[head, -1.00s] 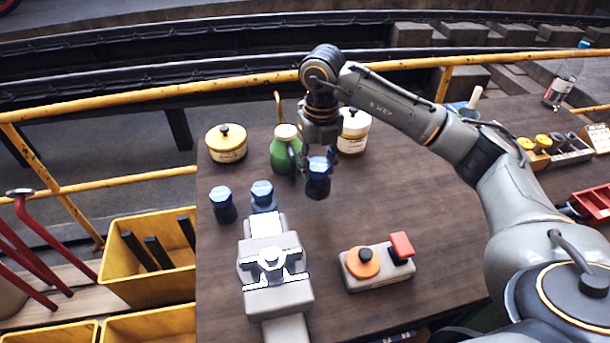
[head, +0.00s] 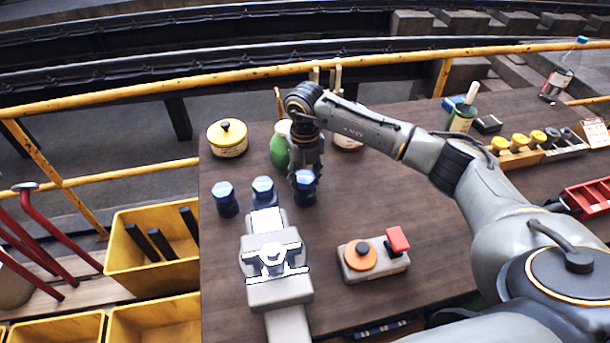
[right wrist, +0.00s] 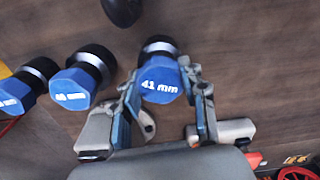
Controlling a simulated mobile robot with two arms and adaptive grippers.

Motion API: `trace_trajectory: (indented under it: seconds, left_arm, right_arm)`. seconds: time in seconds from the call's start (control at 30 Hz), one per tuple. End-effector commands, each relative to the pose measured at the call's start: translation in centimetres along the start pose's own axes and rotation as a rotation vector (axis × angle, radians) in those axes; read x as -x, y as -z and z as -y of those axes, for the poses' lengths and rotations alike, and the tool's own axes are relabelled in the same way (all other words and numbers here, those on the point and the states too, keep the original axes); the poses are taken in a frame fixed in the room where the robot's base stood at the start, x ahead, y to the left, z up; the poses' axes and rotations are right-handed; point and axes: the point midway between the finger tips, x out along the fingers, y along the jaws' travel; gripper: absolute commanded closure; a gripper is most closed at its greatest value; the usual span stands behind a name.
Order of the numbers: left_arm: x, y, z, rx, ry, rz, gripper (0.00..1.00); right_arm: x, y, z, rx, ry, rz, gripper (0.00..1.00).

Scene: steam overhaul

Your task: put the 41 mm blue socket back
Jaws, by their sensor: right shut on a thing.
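The 41 mm blue socket (head: 304,186) has a blue top and a dark lower body. My right gripper (head: 306,165) is shut on it from above. In the right wrist view the blue face of the socket (right wrist: 160,82) reads "41 mm" between the two fingers (right wrist: 163,96). It is to the right of two similar blue-topped sockets, a middle one (head: 263,188) and a left one (head: 224,199). I cannot tell whether the held socket touches the table. My left gripper is not in view.
A grey vise (head: 278,290) stands just in front of the sockets. A control box (head: 375,262) with orange and red buttons is to its right. A green bottle (head: 279,150), a yellow tin (head: 227,138) and a white tin stand behind. The table's (head: 400,200) middle is clear.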

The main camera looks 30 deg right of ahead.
Motion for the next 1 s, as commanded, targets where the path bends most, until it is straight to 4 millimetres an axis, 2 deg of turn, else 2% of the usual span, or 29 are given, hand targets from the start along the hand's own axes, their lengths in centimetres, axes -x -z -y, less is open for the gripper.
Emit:
trace_trajectory:
  seconds: [0.07, 0.1, 0.2, 0.47, 0.57, 0.63, 0.77, 1.0]
  left_arm:
    - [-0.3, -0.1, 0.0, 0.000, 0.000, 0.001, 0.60]
    - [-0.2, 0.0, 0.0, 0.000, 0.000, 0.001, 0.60]
    - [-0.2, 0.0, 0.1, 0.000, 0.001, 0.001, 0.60]
    - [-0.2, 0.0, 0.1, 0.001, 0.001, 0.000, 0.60]
    - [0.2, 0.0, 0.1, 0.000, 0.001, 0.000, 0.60]
    - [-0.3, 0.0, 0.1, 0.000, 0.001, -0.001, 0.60]
    - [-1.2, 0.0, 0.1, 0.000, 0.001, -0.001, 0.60]
    - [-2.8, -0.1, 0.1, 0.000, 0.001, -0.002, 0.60]
  right_arm:
    - [-0.3, -0.1, 0.0, 0.000, -0.001, 0.002, 1.00]
    - [-0.2, 0.0, 0.0, 0.000, 0.000, 0.000, 0.52]
    - [-0.2, 0.0, 0.0, 0.000, 0.000, 0.000, 0.35]
    - [-0.2, 0.0, 0.0, 0.000, 0.000, 0.000, 0.35]
    - [0.2, 0.0, 0.0, 0.000, 0.000, 0.000, 0.35]
    - [0.6, -0.1, 0.0, 0.000, 0.000, 0.002, 0.35]
    - [2.8, -0.1, 0.1, 0.000, 0.000, 0.006, 0.35]
    - [8.1, -0.1, 0.0, 0.000, -0.002, 0.005, 0.35]
